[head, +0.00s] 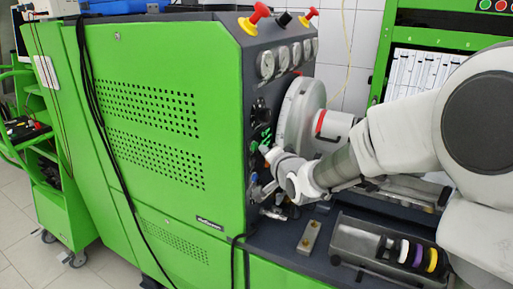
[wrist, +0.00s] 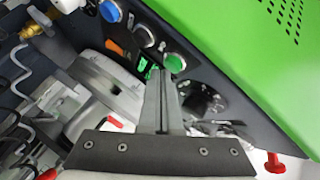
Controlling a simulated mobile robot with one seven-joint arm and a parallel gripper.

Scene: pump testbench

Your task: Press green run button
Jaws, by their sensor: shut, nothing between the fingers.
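The green button (wrist: 175,63) is round with a pale ring. It sits on the dark side panel of the green machine (head: 160,120). In the wrist view my gripper (wrist: 158,72) is shut and empty, its fingertips just left of and slightly below the button in the picture. I cannot tell whether they touch the panel. In the head view my gripper (head: 268,152) is at the panel below the gauges. The button cannot be made out for certain there; small green marks show beside the fingers.
A blue button (wrist: 110,11) and a grey button (wrist: 144,36) line up with the green one. Gauges (head: 266,64) and red-yellow knobs (head: 255,18) sit above. A large round housing (head: 300,115) stands close right of my gripper. A tray (head: 385,245) lies below right.

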